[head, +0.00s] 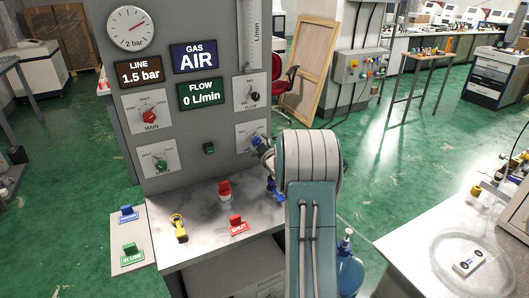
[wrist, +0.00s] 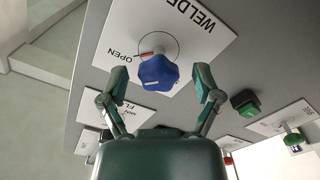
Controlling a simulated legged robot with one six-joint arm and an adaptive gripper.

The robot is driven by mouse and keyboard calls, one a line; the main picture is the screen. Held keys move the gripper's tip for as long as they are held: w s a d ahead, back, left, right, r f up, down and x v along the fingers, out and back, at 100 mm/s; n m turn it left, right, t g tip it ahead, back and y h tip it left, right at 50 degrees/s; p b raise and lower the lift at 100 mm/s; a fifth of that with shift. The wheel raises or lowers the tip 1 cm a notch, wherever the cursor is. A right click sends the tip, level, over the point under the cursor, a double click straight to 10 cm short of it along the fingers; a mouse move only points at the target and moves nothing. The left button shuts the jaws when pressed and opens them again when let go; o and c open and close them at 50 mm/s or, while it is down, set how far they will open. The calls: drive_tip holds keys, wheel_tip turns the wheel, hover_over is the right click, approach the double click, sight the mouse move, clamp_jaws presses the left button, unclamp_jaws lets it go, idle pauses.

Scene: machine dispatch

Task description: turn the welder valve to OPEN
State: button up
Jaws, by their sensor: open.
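The welder valve is a blue knob (wrist: 158,72) on a white plate (wrist: 195,25) marked WELDER and OPEN in the wrist view. A red-and-white mark shows at the knob's upper left edge, on the side of the word OPEN; whether it lines up exactly, I cannot tell. My gripper (wrist: 162,80) is open, with one fingertip on each side of the knob. No clear contact shows. In the head view, my arm covers most of the knob and gripper; the welder plate (head: 243,128) shows in part.
The grey panel also carries a red MAIN knob (head: 150,116), a green knob (head: 161,165), a black knob (head: 254,95) and a green button (head: 209,148). The flow display (head: 201,93) reads 0 L/min. Below, a shelf holds a red SHUT tag (head: 237,224) and a yellow item (head: 179,229).

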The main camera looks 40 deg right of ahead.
drive_tip(key=v, duration=1)
drive_tip(key=shift+s+d+f, duration=0.1)
drive_tip(key=shift+s+f, duration=0.05)
drive_tip(key=shift+s, duration=0.2)
drive_tip(key=shift+w+a+r, duration=0.1)
drive_tip(key=shift+a+r, duration=0.1)
drive_tip(key=shift+r, duration=0.05)
drive_tip(key=s+a+r+m+g, duration=0.2)
drive_tip(key=a+r+g, duration=0.15)
drive_tip(key=a, duration=0.45)
drive_tip(key=s+a+r+m+g, duration=0.1)
drive_tip(key=s+a+r+g, duration=0.1)
drive_tip(key=a+r, duration=0.5)
drive_tip(key=s+a+f+g+y, duration=0.1)
drive_tip(key=s+a+g+y, duration=0.1)
drive_tip(key=s+a, duration=0.8)
drive_tip(key=s+a+f+m+g+y, duration=0.1)
drive_tip(key=s+a+g, duration=0.3)
drive_tip(key=s+a, duration=0.6)
drive_tip(key=shift+s+a+f+y, duration=0.15)
drive_tip(key=shift+s+f+y, duration=0.55)
drive_tip(key=shift+s, duration=0.25)
